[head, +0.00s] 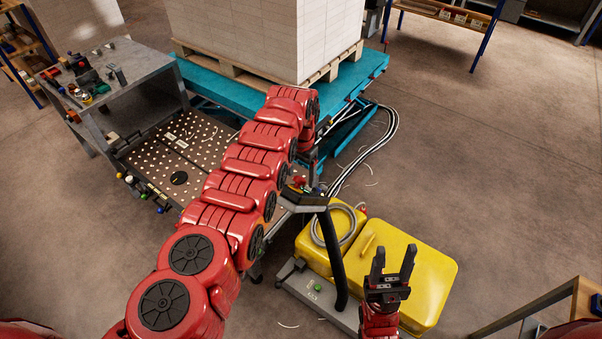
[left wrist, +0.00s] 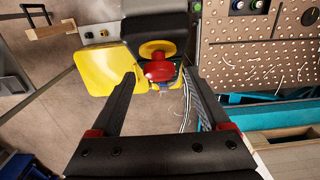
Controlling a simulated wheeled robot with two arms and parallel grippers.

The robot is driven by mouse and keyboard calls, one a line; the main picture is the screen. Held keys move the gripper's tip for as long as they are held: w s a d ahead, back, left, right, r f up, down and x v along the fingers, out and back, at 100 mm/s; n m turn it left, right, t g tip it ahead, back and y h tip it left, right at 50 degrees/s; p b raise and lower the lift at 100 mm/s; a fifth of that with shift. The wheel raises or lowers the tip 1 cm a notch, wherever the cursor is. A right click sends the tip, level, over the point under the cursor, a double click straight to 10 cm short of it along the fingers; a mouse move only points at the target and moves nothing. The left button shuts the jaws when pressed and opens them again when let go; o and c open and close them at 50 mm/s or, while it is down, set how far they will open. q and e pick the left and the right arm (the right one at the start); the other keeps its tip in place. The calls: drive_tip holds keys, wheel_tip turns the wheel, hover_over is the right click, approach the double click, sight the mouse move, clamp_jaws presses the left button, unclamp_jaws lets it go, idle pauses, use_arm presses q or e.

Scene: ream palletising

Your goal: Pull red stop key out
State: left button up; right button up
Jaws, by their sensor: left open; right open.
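The red stop key (left wrist: 158,70) sits on a yellow collar (left wrist: 156,47) on a dark control box (left wrist: 140,25) in the left wrist view. My left gripper (left wrist: 160,76) is open, its two black fingers pointing at the key from either side, with clear gaps visible. Whether the fingertips are level with the key in depth I cannot tell. In the head view the key (head: 298,181) is small, and my left arm ends just above it, hiding part of the area. My right gripper (head: 392,262) is open and empty, in front of the yellow pump unit.
A perforated ball-top table (head: 190,150) and a grey bench (head: 135,75) lie left. A teal lift table (head: 365,75) bears a pallet of white reams.

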use_arm(q)
drive_tip(key=shift+r, duration=0.1)
drive_tip(key=shift+r, duration=0.3)
drive_tip(key=shift+r+p, duration=0.6)
drive_tip(key=shift+r, duration=0.3)
wheel_tip(320, 180, up, 8)
drive_tip(key=b, duration=0.4)
wheel_tip(320, 180, up, 7)
drive_tip(key=p, duration=0.5)
hover_over(301, 177)
drive_tip(key=shift+w+f, duration=0.1)
drive_tip(key=shift+w, duration=0.1)
drive_tip(key=shift+w, duration=0.1)
drive_tip(key=shift+f, duration=0.1)
